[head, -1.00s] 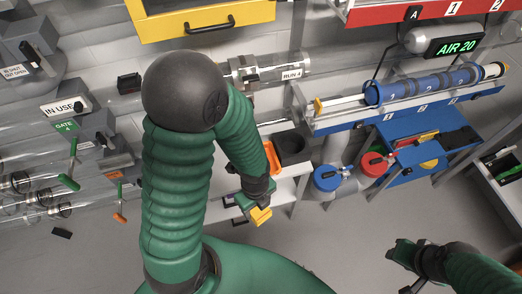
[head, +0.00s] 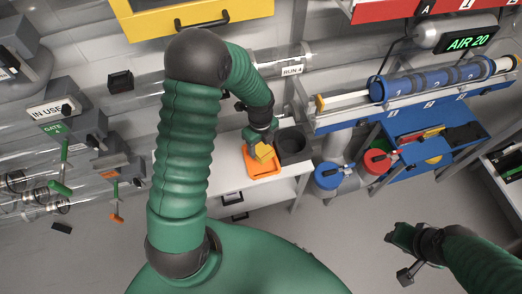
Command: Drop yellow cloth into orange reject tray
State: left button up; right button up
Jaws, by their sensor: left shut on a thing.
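The yellow cloth (head: 264,152) is a small folded yellow block in the jaws of my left gripper (head: 262,144). The gripper is shut on it and points down. The orange reject tray (head: 263,167) lies on the white bench, directly below the cloth in the head view. The cloth overlaps the tray's back part in the picture; I cannot tell the height between them. My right gripper (head: 398,256) hangs over the floor at lower right, well away from the tray; its finger gap is too small to judge.
A black bin (head: 293,146) stands right beside the tray. The white bench (head: 228,186) has free room left of the tray. Blue and red lidded canisters stand to the right, under a blue tube rack (head: 408,108). A yellow cabinet (head: 170,15) hangs above.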

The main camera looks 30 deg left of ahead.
aim_at(261, 147)
pick_arm(q)
jog(key=f, duration=0.3)
jog(key=shift+s+a+b, duration=0.1)
jog(key=shift+s+b, duration=0.1)
jog(key=shift+b, duration=0.1)
jog(key=shift+f, duration=0.15)
jog(key=shift+w+d, duration=0.15)
jog(key=shift+d, duration=0.05)
jog(key=shift+f, duration=0.15)
jog(key=shift+a+f, duration=0.1)
jog(key=shift+f, duration=0.3)
jog(key=o, duration=1.2)
jog(key=shift+r, duration=0.1)
